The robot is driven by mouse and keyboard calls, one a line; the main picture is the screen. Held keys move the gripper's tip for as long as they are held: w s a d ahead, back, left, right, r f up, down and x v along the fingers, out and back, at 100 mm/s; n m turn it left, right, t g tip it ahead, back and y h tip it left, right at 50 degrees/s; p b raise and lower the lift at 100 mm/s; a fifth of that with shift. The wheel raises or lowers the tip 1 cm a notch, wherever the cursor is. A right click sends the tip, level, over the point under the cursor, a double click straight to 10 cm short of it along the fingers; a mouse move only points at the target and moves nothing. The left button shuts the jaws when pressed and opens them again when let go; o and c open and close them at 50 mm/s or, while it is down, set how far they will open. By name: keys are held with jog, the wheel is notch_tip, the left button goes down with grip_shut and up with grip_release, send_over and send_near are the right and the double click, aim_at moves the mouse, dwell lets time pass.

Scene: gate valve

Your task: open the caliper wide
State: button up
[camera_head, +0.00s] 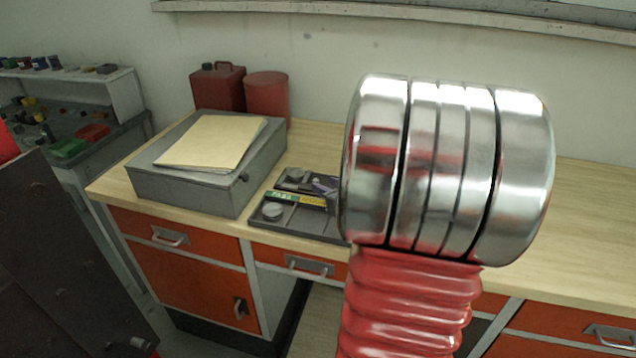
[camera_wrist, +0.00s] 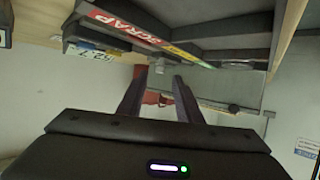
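A small dark tray (camera_head: 293,225) with a yellow-green strip reading PASS lies on the wooden bench. A dark, purplish item (camera_head: 325,185) sits at its far right; I cannot tell whether it is the caliper. The wrist view shows a dark tray (camera_wrist: 205,42) with a red-to-green strip reading SCRAP. A pale patch with digits (camera_wrist: 92,52) shows at its left; it could be a caliper display, but no caliper jaws are clear.
A grey box (camera_head: 205,175) with yellow folders (camera_head: 213,142) stands left of the tray. Two red containers, a can (camera_head: 217,88) and a cylinder (camera_head: 267,97), stand behind. The bench (camera_head: 590,225) is clear at right. The tray's right end is hidden in the head view.

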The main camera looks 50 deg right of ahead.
jog(key=shift+x, duration=2)
jog(key=shift+a, duration=0.1)
jog(key=shift+c, duration=0.4)
grip_shut()
